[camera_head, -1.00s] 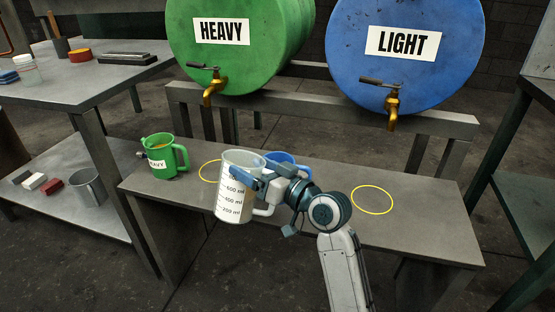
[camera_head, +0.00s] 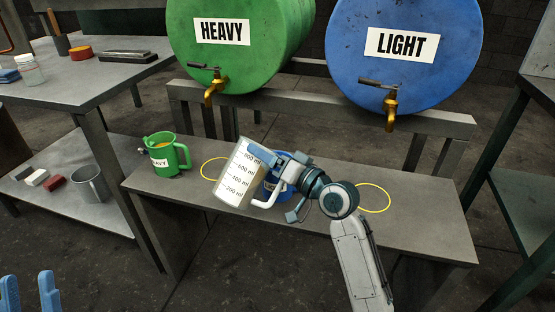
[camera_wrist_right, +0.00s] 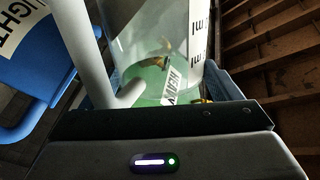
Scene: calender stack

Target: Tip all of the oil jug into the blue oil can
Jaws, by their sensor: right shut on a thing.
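The clear graduated oil jug (camera_head: 236,178) is held up over the bench, tilted with its mouth to the right. It also shows in the wrist view (camera_wrist_right: 150,30), with its pale handle. My right gripper (camera_head: 264,160) is shut on it. The blue oil can (camera_head: 271,189) stands on the bench just right of the jug, mostly hidden behind the jug and gripper. The can shows with its LIGHT label at the left of the wrist view (camera_wrist_right: 45,85). I cannot tell the oil level or whether oil flows. My left gripper (camera_head: 30,292) is open and empty at the lower left.
A green HEAVY can (camera_head: 165,156) stands on the bench (camera_head: 330,222) at left. Yellow rings (camera_head: 374,198) mark spots under the drum taps. A green drum (camera_head: 240,45) and a blue drum (camera_head: 405,50) stand behind. A grey mug (camera_head: 90,184) is on a low shelf.

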